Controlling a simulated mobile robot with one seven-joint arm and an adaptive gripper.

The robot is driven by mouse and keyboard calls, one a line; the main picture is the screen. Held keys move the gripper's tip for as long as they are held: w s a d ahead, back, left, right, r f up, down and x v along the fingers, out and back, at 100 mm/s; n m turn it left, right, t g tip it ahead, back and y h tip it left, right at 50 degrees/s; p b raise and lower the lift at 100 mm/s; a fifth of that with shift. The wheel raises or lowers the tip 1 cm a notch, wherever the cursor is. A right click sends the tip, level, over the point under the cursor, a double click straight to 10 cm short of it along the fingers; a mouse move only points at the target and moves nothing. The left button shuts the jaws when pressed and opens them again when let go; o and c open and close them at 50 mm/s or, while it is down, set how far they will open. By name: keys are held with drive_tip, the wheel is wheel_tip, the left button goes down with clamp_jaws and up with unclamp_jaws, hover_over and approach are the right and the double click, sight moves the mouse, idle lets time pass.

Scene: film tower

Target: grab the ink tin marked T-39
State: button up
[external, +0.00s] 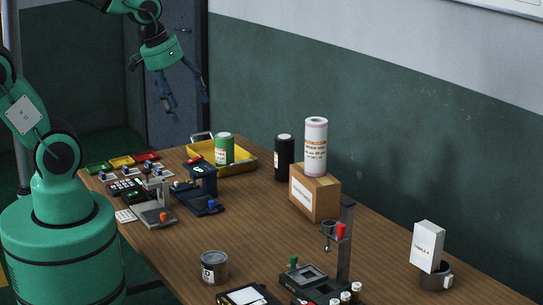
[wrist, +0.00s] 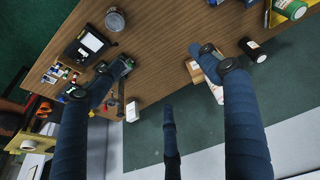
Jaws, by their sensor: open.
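Several cylinders could be the ink tin, but I cannot read T-39 on any. A grey metal tin with a white label (external: 214,267) stands at the table's front; a round grey tin top (wrist: 115,19) shows at the upper left of the wrist view. A green can (external: 224,149) stands in a yellow tray. A black can (external: 284,158) stands beside a cardboard box (external: 318,199), and a white-and-pink cylinder (external: 316,147) stands on that box. My gripper (external: 187,103) is open and empty, high above the table's far end; its spread fingers show in the wrist view (wrist: 160,75).
The yellow tray (external: 244,158) is at the far end. Small stands and a blue device (external: 200,188) crowd the left side. A tall stand (external: 345,245) is at the front. A white box (external: 427,246) rests on a dark ring-like object. The middle wood is clear.

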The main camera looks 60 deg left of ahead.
drive_tip(key=w+d+f+n+g, duration=0.1)
drive_tip(key=w+d+f, duration=0.1)
drive_tip(key=d+f, duration=0.35)
drive_tip(key=w+d+f+n+g, duration=0.1)
drive_tip(key=d+f, duration=0.1)
drive_tip(key=f, duration=0.6)
drive_tip(key=n+g, duration=0.1)
drive_tip(key=g, duration=0.1)
hover_over(214, 257)
wheel_tip(214, 257, down, 15)
drive_tip(key=shift+d+b, duration=0.15)
drive_tip(key=shift+b, duration=0.3)
drive_tip(key=shift+f+b, duration=1)
drive_tip(key=shift+f, duration=3.25)
drive_tip(key=shift+f, duration=0.1)
drive_tip(key=shift+f+b, duration=0.9)
drive_tip(key=shift+f, duration=1.6)
